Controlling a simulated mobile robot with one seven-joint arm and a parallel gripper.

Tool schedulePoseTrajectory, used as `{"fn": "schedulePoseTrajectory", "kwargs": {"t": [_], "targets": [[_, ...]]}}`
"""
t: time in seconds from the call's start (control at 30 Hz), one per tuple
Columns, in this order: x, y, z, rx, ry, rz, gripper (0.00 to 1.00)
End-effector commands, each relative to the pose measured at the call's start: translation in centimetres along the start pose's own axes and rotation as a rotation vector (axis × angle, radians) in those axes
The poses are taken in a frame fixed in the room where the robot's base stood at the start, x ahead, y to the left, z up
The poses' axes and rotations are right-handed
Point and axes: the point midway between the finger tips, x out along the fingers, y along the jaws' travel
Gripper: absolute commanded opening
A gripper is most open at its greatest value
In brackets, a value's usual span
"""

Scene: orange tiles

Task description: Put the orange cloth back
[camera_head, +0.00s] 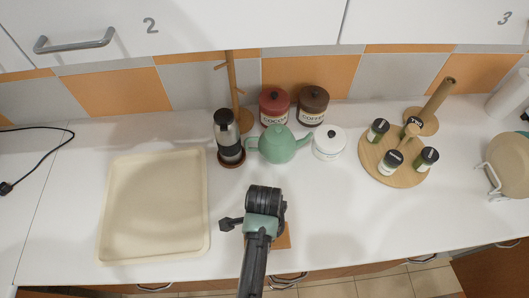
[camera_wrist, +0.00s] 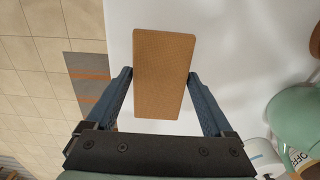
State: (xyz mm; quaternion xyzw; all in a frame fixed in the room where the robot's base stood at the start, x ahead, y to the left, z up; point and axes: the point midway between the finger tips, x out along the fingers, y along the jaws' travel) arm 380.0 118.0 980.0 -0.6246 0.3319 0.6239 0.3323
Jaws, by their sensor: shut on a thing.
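The orange cloth (camera_wrist: 164,62) looks like a flat, stiff brown-orange rectangle in the wrist view. My gripper (camera_wrist: 162,76) has one finger at each long side of it and is shut on it. In the head view, my gripper (camera_head: 266,232) is over the front of the white counter, right of the tray. Only a strip of the cloth (camera_head: 284,238) shows there beside my gripper; my arm hides the rest. I cannot tell whether the cloth touches the counter.
A cream tray (camera_head: 108,215) lies at left. Behind my gripper stand a green teapot (camera_head: 279,145), a French press (camera_head: 228,138), a white lidded pot (camera_head: 328,143) and two canisters. A round wooden board (camera_head: 376,165) with several jars is at right. The front right counter is clear.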

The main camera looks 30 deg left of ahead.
Motion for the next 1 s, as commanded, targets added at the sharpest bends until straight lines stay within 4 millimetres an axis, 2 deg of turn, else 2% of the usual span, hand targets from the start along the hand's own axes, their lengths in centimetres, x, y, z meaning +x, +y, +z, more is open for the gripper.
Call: {"fn": "schedulePoseTrajectory", "kwargs": {"t": [0.2,0.3,0.73,0.77,0.8,1.0], "targets": [[2.9,0.1,0.0,0.000,-0.002,0.004,0.42],[3.7,0.1,0.0,0.000,-0.001,0.002,0.42],[4.4,0.0,0.0,0.000,-0.001,0.001,0.42],[4.3,0.0,0.0,0.000,-0.001,0.001,0.92],[4.3,0.0,0.0,0.000,-0.001,0.001,0.99],[4.3,0.1,0.0,0.000,-0.001,0.001,1.00]]}}
